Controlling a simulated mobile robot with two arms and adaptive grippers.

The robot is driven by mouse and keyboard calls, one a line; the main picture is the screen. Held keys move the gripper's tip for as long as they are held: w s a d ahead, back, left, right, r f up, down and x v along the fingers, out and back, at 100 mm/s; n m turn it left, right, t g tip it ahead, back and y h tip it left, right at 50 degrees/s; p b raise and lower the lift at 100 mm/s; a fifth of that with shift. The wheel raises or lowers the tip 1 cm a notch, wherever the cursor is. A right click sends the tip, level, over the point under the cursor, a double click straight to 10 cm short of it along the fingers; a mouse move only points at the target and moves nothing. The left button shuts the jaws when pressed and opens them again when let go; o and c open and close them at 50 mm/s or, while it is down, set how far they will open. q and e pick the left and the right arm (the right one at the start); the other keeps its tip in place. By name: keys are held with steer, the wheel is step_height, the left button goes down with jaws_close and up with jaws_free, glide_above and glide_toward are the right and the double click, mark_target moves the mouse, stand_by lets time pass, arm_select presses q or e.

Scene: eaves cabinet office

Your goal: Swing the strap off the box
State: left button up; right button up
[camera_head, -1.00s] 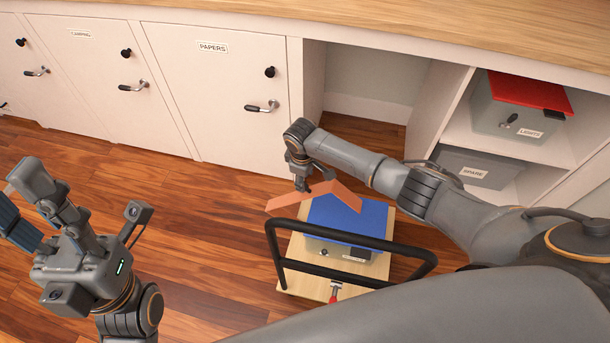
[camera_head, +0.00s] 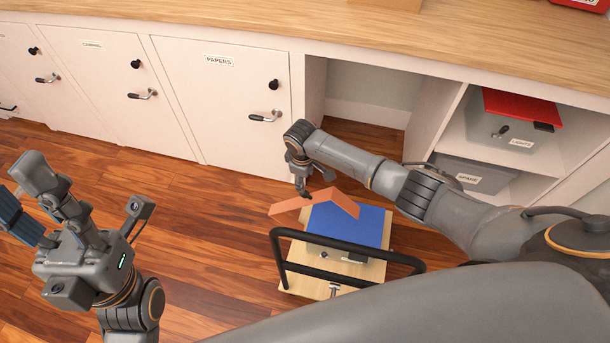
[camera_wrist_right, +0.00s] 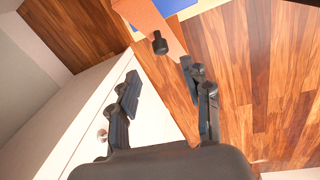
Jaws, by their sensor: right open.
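The box (camera_head: 333,253) is grey with a blue lid (camera_head: 372,226) and sits on a low wooden trolley. The orange strap (camera_head: 338,199) is a bent band standing up over the lid's back left part; its left arm reaches out past the lid. My right gripper (camera_head: 302,190) is at the strap's back side. In the right wrist view its two fingers (camera_wrist_right: 165,90) are apart with nothing between them. The strap (camera_wrist_right: 150,18) and a black knob (camera_wrist_right: 160,43) on it lie just beyond the fingertips. My left gripper (camera_head: 22,190) is open and empty at far left.
The trolley's black rail (camera_head: 345,252) stands in front of the box. The papers cabinet (camera_head: 220,110) is behind. An open shelf at right holds a red-lidded lights box (camera_head: 510,130) and a spare box (camera_head: 470,178). Bare floor (camera_head: 200,250) lies left of the trolley.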

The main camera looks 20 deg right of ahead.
step_height(320, 180, up, 2)
steer(key=shift+s+a+r+p, duration=0.1)
steer(key=shift+p, duration=0.85)
